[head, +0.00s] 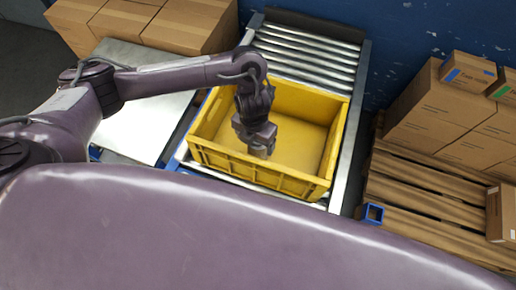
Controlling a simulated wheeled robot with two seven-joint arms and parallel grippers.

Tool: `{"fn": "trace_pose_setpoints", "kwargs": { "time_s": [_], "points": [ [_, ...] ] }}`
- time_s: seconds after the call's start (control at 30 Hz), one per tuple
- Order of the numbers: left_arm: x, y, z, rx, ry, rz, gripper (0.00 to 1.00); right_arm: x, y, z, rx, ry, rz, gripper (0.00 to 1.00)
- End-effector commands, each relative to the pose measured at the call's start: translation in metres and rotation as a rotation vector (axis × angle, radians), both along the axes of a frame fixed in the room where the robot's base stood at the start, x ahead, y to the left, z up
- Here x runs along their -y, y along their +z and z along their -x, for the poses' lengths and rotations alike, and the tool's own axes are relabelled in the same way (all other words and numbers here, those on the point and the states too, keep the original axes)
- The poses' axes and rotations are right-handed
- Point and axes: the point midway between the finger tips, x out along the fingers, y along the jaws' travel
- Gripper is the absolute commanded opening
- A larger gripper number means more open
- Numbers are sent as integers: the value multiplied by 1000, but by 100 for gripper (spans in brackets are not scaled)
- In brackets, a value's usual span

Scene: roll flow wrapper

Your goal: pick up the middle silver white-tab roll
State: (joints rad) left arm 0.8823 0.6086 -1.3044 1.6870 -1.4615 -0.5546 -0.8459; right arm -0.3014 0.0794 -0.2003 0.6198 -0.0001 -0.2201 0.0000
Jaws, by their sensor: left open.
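My left gripper (262,152) hangs inside the yellow crate (250,173), pointing down near its front wall. It is open, and I see nothing held in it. No silver roll with a white tab shows in this view. The visible crate floor looks bare, but the part behind the gripper and front wall is hidden. My right gripper is not in view.
The crate stands on a roller conveyor (310,58). A pale metal table (150,125) is to its left. Cardboard boxes (440,110) stand on a wooden pallet (415,190) at the right. More boxes (185,25) stand at the back left.

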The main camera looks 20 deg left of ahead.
Motion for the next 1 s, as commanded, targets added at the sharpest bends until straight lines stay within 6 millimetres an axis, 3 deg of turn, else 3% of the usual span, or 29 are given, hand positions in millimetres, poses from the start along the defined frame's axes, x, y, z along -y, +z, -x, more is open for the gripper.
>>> {"fn": "trace_pose_setpoints", "kwargs": {
  "time_s": [0.1,0.27,0.57,1.0],
  "points": [
    [4,-22,-4,-5,3,3,81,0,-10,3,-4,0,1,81],
    [5,-40,-7,-2,2,0,81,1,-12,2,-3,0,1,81],
    [5,-45,-7,2,0,1,81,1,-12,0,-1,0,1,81],
    [5,-44,-7,2,1,1,26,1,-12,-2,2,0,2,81]
  ]
}}
